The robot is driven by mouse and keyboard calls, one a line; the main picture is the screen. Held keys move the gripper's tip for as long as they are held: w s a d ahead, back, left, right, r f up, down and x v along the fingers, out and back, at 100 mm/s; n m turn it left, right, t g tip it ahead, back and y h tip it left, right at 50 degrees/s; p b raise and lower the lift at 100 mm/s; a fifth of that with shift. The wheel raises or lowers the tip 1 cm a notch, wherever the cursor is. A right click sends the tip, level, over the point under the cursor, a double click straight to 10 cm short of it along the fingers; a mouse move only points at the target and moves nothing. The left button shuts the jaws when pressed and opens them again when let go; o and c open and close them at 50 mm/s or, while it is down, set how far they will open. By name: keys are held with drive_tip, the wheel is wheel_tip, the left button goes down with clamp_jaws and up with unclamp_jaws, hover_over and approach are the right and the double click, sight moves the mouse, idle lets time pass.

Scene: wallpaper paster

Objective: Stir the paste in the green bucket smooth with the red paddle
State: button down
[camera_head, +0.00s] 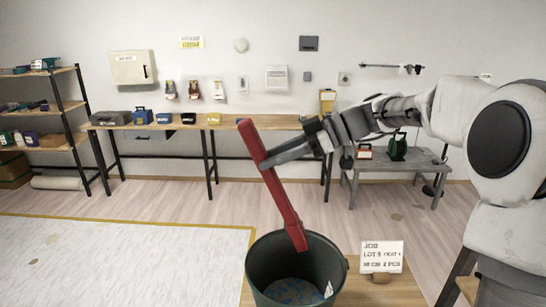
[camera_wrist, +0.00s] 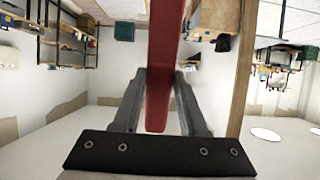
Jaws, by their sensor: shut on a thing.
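The green bucket (camera_head: 297,264) stands at the bottom centre of the head view, on or beside a wooden top. Bluish, speckled paste (camera_head: 292,290) shows on its floor. The red paddle (camera_head: 272,182) is held at a tilt, its upper end to the left and its lower end over the bucket's opening. The lower end appears near the bucket's far rim, above the paste; I cannot tell whether it touches the rim. My gripper (camera_head: 289,153) is shut on the paddle's upper half. In the wrist view the paddle (camera_wrist: 165,70) runs between the two fingers (camera_wrist: 158,100).
A card with writing (camera_head: 382,256) stands on the wooden top (camera_head: 385,292) right of the bucket. A grey side table (camera_head: 400,165) and a long workbench (camera_head: 180,125) stand by the back wall. Shelves (camera_head: 40,110) are at the left. The floor between is largely clear.

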drive_tip(key=shift+a, duration=0.1)
drive_tip(key=shift+x, duration=4.8)
drive_tip(key=d+f+b, duration=0.4)
drive_tip(key=f+b, duration=0.7)
drive_tip(key=b, duration=0.1)
drive_tip(key=d+f+b, duration=0.5)
drive_tip(key=f+b, duration=0.7)
drive_tip(key=b, duration=0.1)
drive_tip(key=shift+f, duration=0.3)
